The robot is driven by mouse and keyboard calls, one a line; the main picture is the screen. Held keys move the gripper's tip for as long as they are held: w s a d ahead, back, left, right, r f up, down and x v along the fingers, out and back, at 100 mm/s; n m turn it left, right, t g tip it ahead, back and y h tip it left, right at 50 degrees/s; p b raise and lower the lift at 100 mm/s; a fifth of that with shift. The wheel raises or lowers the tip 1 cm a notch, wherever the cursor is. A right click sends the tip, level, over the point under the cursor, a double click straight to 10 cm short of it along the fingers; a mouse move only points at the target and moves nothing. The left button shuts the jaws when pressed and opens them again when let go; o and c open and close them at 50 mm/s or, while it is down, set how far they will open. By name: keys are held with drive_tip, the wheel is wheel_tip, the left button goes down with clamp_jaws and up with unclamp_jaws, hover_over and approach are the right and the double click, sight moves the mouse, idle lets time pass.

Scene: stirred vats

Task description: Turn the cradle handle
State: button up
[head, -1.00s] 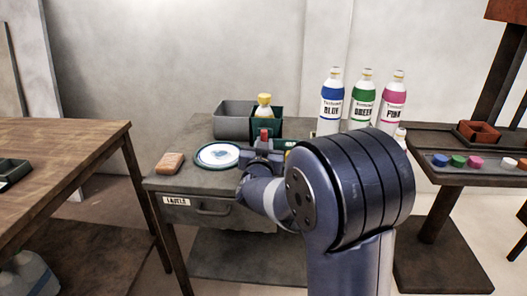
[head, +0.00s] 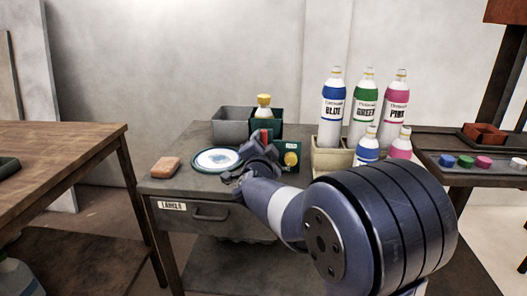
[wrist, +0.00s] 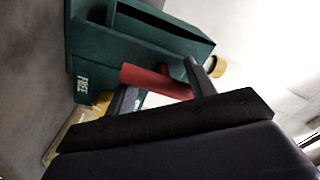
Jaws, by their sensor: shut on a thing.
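The green cradle (head: 280,121) stands at the back of the grey bench, with a yellow-capped bottle (head: 264,101) upright in it. Its red handle (head: 264,134) shows just above my gripper (head: 262,148). In the wrist view the cradle (wrist: 88,45) appears tilted and bears the word FREE. The red handle (wrist: 150,80) lies between the two dark fingers of my gripper (wrist: 160,86), which is shut on it. The fingers and palm hide part of the handle and the cradle's lower front.
A grey bin (head: 230,125) stands left of the cradle. A round white plate (head: 215,160) and a tan block (head: 165,167) lie in front. A green panel with a yellow knob (head: 290,158) is close right of my gripper. Several labelled bottles (head: 333,110) stand further right.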

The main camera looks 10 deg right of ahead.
drive_tip(key=shift+o, duration=0.8)
drive_tip(key=shift+m, duration=0.6)
drive_tip(key=o, duration=0.8)
drive_tip(key=shift+s, duration=0.1)
drive_tip(key=shift+p+v, duration=1)
drive_tip(key=shift+v, duration=4.3)
